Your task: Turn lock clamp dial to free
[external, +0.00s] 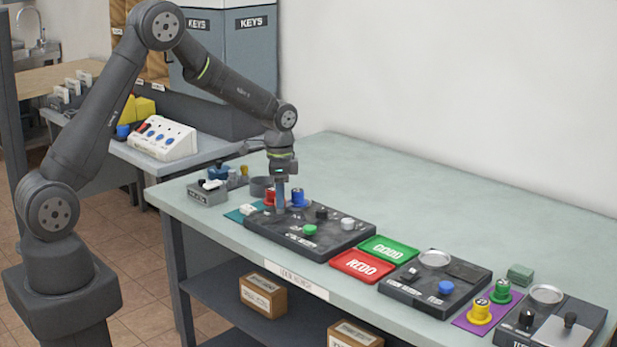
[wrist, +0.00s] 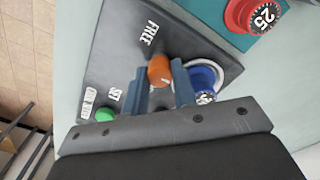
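The dial I take for the lock clamp dial is an orange knob (wrist: 160,71) on a dark panel (wrist: 112,50), seen in the wrist view. The word FREE is printed on the panel above it and SET lower left. My gripper (wrist: 160,80) points down over it, with one blue-grey finger on each side. No clear gap shows between knob and fingers, but I cannot tell whether they press on it. In the external view my gripper (external: 280,207) is low over the left part of the dark panel (external: 336,243), and the orange knob is hidden there.
A blue knob (wrist: 205,78) stands close beside the right finger. A red dial marked 25 (wrist: 265,15) is at the upper right, and a green button (wrist: 105,114) at lower left. Red (external: 363,266) and green (external: 389,249) trays lie right of the panel. The table's back is clear.

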